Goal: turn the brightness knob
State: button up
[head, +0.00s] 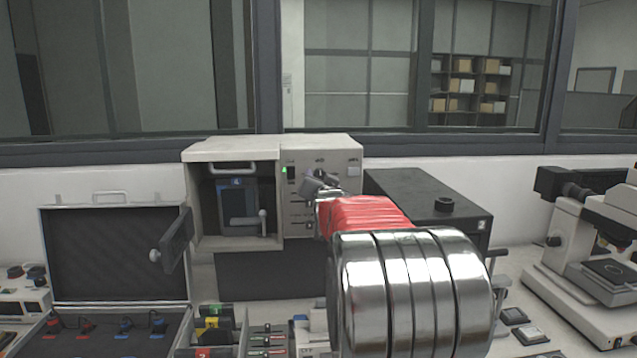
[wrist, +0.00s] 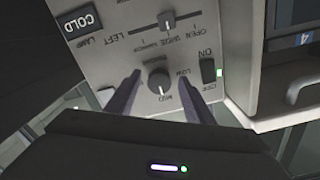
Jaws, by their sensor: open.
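The brightness knob is most likely the round grey dial (wrist: 158,84) with a light pointer, marked LOW and MID, on the pale control panel (wrist: 200,45). In the wrist view it sits between the two dark fingers of my gripper (wrist: 159,74). The fingers are apart, one on each side of the knob, with gaps showing between them and it. In the head view my gripper (head: 320,186) is in front of the panel (head: 345,170), hiding much of the knob area.
A black box (head: 430,205) and microscope (head: 590,250) stand right.

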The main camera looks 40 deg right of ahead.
jog(key=v, duration=1.3)
jog(key=shift+s+a, duration=0.3)
dwell(0.5)
